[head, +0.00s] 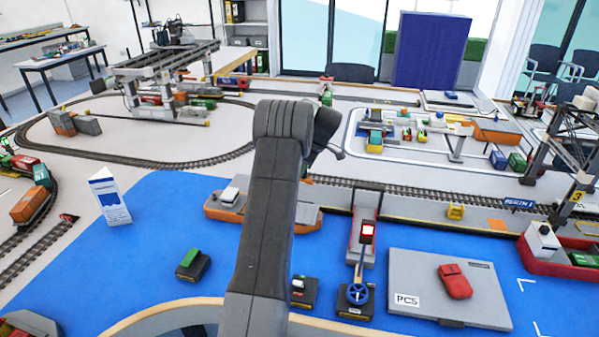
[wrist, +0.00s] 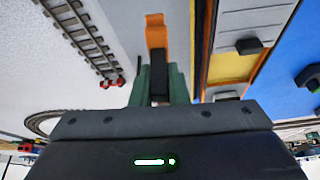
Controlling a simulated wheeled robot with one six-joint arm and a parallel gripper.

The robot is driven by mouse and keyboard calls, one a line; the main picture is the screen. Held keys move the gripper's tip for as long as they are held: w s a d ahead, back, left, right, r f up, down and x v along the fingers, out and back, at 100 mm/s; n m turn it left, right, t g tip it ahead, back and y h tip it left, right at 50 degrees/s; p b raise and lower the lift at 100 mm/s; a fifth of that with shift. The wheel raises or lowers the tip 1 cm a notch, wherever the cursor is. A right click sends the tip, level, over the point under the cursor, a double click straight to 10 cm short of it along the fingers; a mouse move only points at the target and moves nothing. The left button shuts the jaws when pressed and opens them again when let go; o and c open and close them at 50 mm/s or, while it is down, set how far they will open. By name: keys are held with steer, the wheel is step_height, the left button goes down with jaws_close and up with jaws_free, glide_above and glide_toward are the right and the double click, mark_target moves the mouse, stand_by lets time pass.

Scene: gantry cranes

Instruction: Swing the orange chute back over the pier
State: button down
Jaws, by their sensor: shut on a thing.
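The orange chute (wrist: 155,32) shows in the wrist view as a narrow orange piece with a dark part (wrist: 159,76) at its near end. My gripper (wrist: 159,85) has its green fingers on either side of this dark part, shut on it. In the head view, my arm hides the fingers and the chute. The pier (head: 405,206) appears to be the grey strip with rails along the blue water's far edge. I cannot tell exactly how the chute lies relative to it.
An orange boat (head: 228,212) lies partly behind my arm. A red boat (head: 575,255) is at the right, near a dark gantry crane (head: 570,150).

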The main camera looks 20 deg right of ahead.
steer(key=shift+w+d+n, duration=0.35)
steer(key=shift+w+n, duration=0.1)
steer(key=shift+n, duration=0.25)
steer(key=shift+g, duration=0.3)
steer(key=c, duration=1.4)
jaws_free()
steer(key=shift+w, duration=0.1)
steer(key=shift+r, duration=0.1)
steer(key=v, duration=1.3)
steer(key=shift+d+r, duration=0.2)
steer(key=shift+r, duration=0.05)
steer(key=shift+f, duration=0.1)
